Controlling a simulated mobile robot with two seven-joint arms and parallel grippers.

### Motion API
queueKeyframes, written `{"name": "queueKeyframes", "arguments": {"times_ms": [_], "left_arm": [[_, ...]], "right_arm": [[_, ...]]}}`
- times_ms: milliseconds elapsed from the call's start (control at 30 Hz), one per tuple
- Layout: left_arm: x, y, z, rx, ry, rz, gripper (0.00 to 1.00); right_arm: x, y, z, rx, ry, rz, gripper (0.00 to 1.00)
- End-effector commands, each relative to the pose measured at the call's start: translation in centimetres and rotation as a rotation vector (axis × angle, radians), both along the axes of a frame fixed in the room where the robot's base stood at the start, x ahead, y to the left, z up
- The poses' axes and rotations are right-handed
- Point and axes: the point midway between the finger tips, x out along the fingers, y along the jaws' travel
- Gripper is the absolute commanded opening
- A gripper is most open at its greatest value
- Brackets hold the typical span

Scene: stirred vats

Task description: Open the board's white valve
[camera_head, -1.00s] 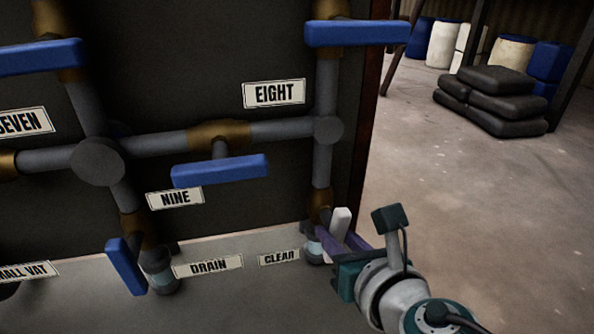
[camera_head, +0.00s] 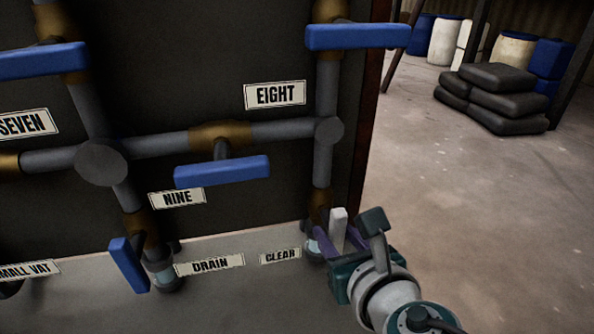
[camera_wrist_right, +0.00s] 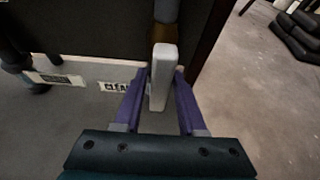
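The white valve handle (camera_head: 338,229) is at the bottom right of the pipe board, beside the CLEAR label (camera_head: 280,256). In the right wrist view the white handle (camera_wrist_right: 161,78) stands lengthwise between the two purple fingers of my right gripper (camera_wrist_right: 160,88). The fingers are apart, one on each side, and a gap shows at least toward their bases. In the head view my right gripper (camera_head: 338,240) reaches the handle from the lower right. I cannot tell whether the fingertips touch it. My left gripper is not in view.
Blue valve handles (camera_head: 222,171) stick out from the dark board, one of them (camera_head: 129,265) low by the DRAIN label (camera_head: 210,265). Grey pipes run between them. Open concrete floor (camera_head: 470,220) lies to the right, with stacked dark sacks (camera_head: 495,95) and barrels farther back.

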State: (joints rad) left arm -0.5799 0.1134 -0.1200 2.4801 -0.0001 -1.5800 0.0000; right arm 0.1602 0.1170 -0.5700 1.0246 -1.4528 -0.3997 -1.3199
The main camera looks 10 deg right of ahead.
Motion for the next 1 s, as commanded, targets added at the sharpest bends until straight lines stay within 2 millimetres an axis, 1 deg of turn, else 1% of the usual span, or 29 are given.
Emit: {"name": "queueKeyframes", "arguments": {"times_ms": [33,100,133,367,467,567,700,800,900,1000], "left_arm": [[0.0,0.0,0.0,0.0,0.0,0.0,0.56],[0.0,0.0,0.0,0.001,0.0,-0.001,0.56],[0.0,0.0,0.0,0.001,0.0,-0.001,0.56],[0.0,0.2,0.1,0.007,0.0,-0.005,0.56],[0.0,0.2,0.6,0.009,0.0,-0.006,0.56],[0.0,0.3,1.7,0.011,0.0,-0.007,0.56],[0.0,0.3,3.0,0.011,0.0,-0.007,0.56],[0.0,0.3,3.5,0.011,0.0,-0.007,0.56],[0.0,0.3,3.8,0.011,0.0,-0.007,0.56],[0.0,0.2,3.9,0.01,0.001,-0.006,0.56]], "right_arm": [[0.0,0.0,0.0,0.001,0.0,0.0,0.47],[0.0,0.0,0.0,0.001,0.0,0.0,0.54],[0.0,0.0,0.0,0.001,0.001,0.0,0.56],[-0.1,0.0,0.0,0.002,0.001,-0.001,0.56],[-0.8,-0.1,0.4,0.002,0.003,-0.001,0.56],[-2.2,-0.1,1.2,0.002,0.003,0.0,0.56],[-5.0,-0.1,2.4,0.002,0.004,0.001,0.56],[-6.8,-0.2,3.0,0.002,0.003,0.0,0.56],[-8.1,-0.3,3.5,0.001,0.002,0.0,0.56],[-8.9,-0.2,3.7,0.002,0.001,0.0,0.56]]}}
